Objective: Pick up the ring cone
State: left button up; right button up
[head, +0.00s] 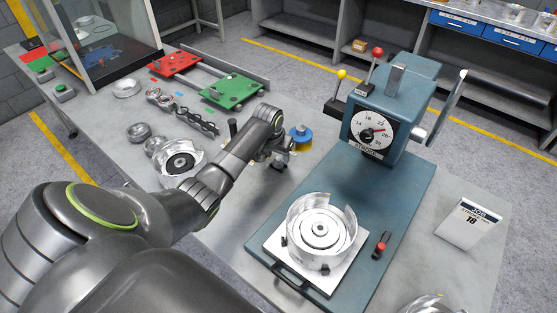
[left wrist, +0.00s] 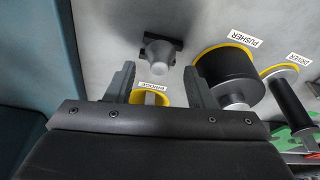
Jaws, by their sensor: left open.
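My left gripper (head: 277,150) is open above the bench, left of the blue press. In the left wrist view its fingers (left wrist: 164,75) are apart with nothing held between them. In the head view a blue-and-yellow piece (head: 300,138) stands just right of the gripper.
A black pusher (left wrist: 228,75) stands close beside one finger, with a black-handled tool (left wrist: 288,105) beyond it. The blue press (head: 385,115) rises to the right, with a metal drum (head: 321,232) on its plate. Red (head: 175,63) and green (head: 232,90) pallets lie farther back.

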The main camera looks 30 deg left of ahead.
pick_arm(q)
jog(key=shift+x, duration=0.85)
grip_shut()
